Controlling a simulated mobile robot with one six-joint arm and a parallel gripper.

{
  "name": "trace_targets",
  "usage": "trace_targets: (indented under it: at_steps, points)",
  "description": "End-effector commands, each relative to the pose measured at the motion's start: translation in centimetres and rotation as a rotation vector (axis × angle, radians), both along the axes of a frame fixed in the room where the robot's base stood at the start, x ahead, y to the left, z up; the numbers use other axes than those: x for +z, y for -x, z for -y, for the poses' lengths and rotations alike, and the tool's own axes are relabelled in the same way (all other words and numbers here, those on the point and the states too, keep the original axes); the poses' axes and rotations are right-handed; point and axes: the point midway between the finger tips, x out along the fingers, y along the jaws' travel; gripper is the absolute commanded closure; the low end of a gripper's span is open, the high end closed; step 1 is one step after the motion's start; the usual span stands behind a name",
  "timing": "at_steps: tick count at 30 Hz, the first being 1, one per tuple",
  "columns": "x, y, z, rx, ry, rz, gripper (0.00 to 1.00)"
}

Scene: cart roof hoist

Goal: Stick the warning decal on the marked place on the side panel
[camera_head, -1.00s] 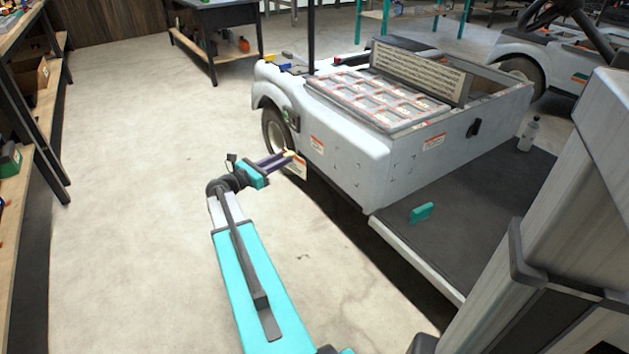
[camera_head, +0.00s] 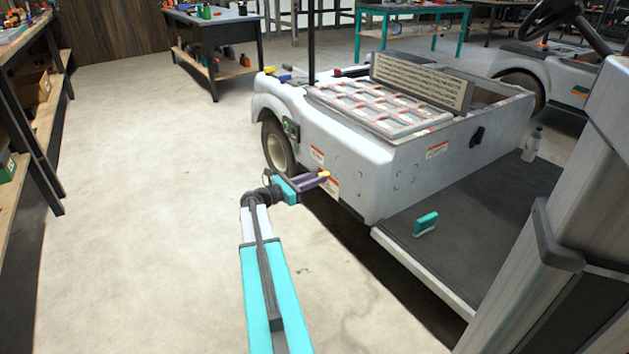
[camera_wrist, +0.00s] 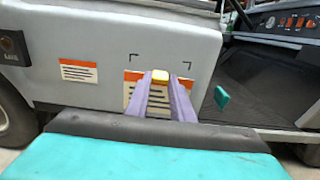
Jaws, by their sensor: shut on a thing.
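The warning decal (camera_head: 331,188) is a white label with an orange top band and dark print. My gripper (camera_head: 322,175), with purple fingers, is shut on it, with a yellow piece at the fingertips. In the wrist view the decal (camera_wrist: 132,76) is upright behind the fingers, which hide its middle. The marked place (camera_wrist: 160,60) on the white side panel (camera_wrist: 100,30) shows two dark upper corner marks just above the decal. Its lower corners are hidden. I cannot tell whether the decal touches the panel.
A similar label (camera_wrist: 78,70) is on the panel to the left, near the wheel (camera_head: 277,145). Another set of corner marks (camera_head: 407,175) is on the adjoining panel. A teal block (camera_head: 426,224) lies on the dark cart deck (camera_head: 480,220). The floor left of the cart is clear.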

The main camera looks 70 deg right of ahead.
Motion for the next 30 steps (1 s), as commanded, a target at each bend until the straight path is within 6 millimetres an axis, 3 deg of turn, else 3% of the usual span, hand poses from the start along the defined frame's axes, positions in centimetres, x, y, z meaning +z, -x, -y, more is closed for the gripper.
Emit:
trace_targets:
  at_steps: [11,30]
  points:
    - [0.1,0.0,0.0,0.000,0.002,-0.001,1.00]
    - [0.0,2.2,3.6,0.000,0.002,-0.001,1.00]
